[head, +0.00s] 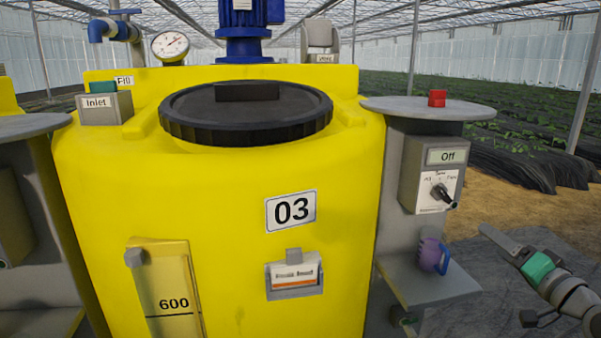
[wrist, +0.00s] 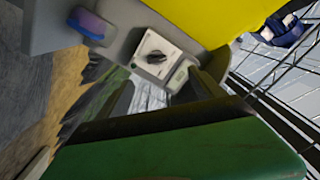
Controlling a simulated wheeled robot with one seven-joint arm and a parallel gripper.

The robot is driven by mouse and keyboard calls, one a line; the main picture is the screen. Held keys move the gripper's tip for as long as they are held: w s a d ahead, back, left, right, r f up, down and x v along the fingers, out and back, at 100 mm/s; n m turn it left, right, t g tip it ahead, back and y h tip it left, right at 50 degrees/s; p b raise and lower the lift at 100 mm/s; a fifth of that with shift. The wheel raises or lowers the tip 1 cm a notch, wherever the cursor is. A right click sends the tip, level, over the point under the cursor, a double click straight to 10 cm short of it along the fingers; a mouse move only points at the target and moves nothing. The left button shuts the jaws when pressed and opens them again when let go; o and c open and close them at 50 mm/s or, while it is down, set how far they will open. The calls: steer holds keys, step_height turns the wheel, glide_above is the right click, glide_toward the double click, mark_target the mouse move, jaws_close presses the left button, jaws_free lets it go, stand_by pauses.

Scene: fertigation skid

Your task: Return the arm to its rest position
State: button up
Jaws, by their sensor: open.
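My gripper (head: 500,240) is at the lower right of the head view, with a grey finger pointing up and left and a green part behind it. It is open and nothing shows in it. It is apart from the yellow tank and to the right of the shelf with the purple mug.
A yellow tank (head: 230,190) numbered 03 fills the middle. A grey post carries a switch box (head: 432,188) reading Off, a red block (head: 437,98) on its round top and a purple mug (head: 430,254) on its lower shelf. Planted rows (head: 500,120) lie behind.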

steer(key=w+a+f+n+g+p, duration=0.15)
steer(key=a+n+g+p, duration=0.6)
steer(key=a, duration=1.35)
steer(key=s+a+g+h+p, duration=0.1)
steer(key=s+a+g+p, duration=0.2)
steer(key=s+p, duration=0.3)
steer(key=s+a+g+h+p, duration=0.1)
steer(key=s+a+g+p, duration=0.3)
steer(key=s, duration=0.8)
steer(key=shift+s+a+h+p, duration=0.3)
steer(key=shift+a+p, duration=0.65)
steer(key=shift+a, duration=0.1)
